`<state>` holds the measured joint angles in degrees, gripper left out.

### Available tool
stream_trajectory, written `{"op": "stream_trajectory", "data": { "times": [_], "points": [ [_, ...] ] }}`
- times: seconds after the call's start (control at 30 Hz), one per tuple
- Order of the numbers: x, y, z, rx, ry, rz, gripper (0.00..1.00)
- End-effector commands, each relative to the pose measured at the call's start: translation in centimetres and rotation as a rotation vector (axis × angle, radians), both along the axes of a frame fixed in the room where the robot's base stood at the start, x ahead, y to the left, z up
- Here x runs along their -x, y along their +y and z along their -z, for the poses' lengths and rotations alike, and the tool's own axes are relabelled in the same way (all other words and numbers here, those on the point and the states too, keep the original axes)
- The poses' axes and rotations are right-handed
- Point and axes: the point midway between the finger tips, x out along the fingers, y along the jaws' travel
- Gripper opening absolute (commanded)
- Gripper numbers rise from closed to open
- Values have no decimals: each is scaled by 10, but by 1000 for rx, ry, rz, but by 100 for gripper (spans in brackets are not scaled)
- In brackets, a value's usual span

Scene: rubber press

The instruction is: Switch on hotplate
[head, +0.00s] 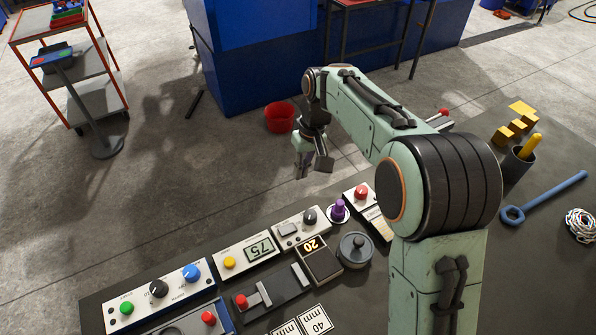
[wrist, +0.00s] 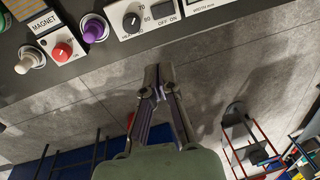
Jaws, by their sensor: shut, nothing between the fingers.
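My gripper (head: 302,172) hangs beyond the far edge, apart from the controls. In the wrist view my gripper (wrist: 158,72) is shut and empty, over the floor.
A purple knob (head: 338,210) and a box with a red knob (head: 361,193), marked MAGNET in the wrist view, stand to the right. A "75" display box (head: 243,264) stands left. A round lidded grey pot (head: 355,250) is nearby. Beyond the bench is open floor with a red bucket (head: 280,118).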

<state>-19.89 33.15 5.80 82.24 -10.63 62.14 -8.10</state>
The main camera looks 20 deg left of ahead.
Motion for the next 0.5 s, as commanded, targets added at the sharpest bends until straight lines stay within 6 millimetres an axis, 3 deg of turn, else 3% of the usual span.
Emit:
{"op": "stream_trajectory", "data": {
  "times": [0.03, 0.17, 0.5],
  "points": [
    [5, 7, 15, 11, 32, -17, 0],
    [16, 15, 37, 29, 79, -45, 0],
    [18, 19, 38, 30, 81, -54, 0]
  ]
}}
